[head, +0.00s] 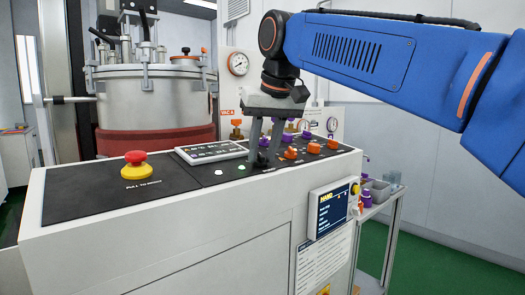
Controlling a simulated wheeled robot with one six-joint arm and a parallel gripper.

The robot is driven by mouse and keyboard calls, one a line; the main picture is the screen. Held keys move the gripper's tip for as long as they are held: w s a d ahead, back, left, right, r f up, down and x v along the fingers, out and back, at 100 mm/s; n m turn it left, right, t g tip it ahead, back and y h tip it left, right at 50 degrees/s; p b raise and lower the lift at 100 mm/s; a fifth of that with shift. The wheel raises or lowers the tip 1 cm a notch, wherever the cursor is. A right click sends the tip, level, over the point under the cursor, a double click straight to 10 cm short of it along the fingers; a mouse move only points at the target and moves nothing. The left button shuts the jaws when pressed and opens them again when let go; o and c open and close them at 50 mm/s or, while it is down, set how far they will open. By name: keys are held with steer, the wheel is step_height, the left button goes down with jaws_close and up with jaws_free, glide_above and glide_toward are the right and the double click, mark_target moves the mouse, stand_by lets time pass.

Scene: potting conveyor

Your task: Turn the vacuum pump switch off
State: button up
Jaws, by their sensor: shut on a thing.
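A white control console with a dark sloping top panel (90,192) fills the front of the head view. My gripper (262,162) points down onto the panel, right of the small display. Its two grey fingers are shut on a small dark knob (263,158), mostly hidden between the fingertips. Orange knobs (314,147) stand in a row to the right, with purple knobs behind them. The labels are too small to read, so I cannot tell which knob is the vacuum pump switch or which way the held knob points.
A red mushroom button (135,158) on a yellow base is at the panel's left. A display (211,151) lies on the panel. A steel vessel (150,100) and gauge (238,63) stand behind. A screen (332,208) is on the front; a cart (385,215) stands right.

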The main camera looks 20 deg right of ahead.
steer(key=n+y, duration=0.1)
steer(key=n, duration=0.4)
steer(key=shift+d, duration=0.15)
steer(key=n+y, duration=0.1)
steer(key=n, duration=0.4)
steer(key=shift+w+d+g, duration=0.1)
steer(key=shift+g, duration=0.3)
steer(key=shift+n, duration=0.3)
steer(key=o, duration=1.1)
steer(key=shift+c, duration=0.2)
steer(key=shift+r, duration=0.1)
steer(key=v, duration=1.7)
steer(key=shift+d, duration=0.25)
